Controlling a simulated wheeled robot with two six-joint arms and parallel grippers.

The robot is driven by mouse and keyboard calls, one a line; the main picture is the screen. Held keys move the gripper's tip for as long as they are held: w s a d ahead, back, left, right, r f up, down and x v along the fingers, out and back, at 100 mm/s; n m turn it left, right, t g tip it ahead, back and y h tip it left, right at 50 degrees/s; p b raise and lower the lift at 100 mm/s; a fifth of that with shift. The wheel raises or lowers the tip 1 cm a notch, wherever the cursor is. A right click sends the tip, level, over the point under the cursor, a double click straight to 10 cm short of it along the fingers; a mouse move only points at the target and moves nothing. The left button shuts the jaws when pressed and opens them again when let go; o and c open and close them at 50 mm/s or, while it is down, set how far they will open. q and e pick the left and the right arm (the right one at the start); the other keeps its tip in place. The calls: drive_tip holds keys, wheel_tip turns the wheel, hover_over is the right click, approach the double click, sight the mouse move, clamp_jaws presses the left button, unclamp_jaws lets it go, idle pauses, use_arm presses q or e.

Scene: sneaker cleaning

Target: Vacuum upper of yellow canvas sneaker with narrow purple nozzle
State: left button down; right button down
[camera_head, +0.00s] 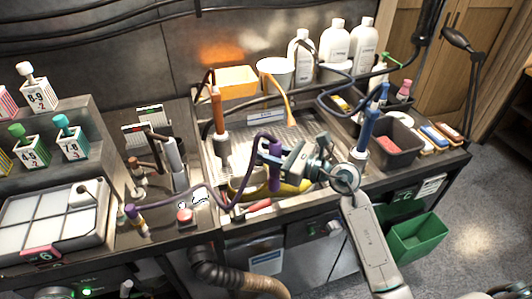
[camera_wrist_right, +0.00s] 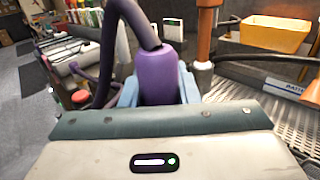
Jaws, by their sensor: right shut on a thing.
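The narrow purple nozzle (camera_head: 275,178) is held upright between the fingers of my right gripper (camera_head: 278,157), with its purple hose looping off to the left. In the right wrist view the purple nozzle body (camera_wrist_right: 156,76) sits between the blue fingertips of the gripper (camera_wrist_right: 158,90). The yellow canvas sneaker (camera_head: 291,187) lies in the metal work tray, below and behind the gripper and nozzle. Much of the sneaker is hidden by them. I cannot tell whether the nozzle tip touches it.
An orange-handled tool (camera_head: 217,110) stands left of the tray and a blue one (camera_head: 369,122) right of it. A yellow bin (camera_head: 236,82) and white bottles (camera_head: 335,42) stand behind. A red-handled tool (camera_head: 258,205) lies at the front edge. The perforated tray floor (camera_head: 240,147) is partly bare.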

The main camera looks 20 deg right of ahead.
drive_tip(key=shift+d, duration=0.55)
drive_tip(key=shift+d+b, duration=0.35)
drive_tip(key=shift+d, duration=0.3)
idle(0.6)
wheel_tip(320, 180, up, 9)
drive_tip(key=p, duration=0.7)
drive_tip(key=shift+r, duration=0.1)
idle(0.3)
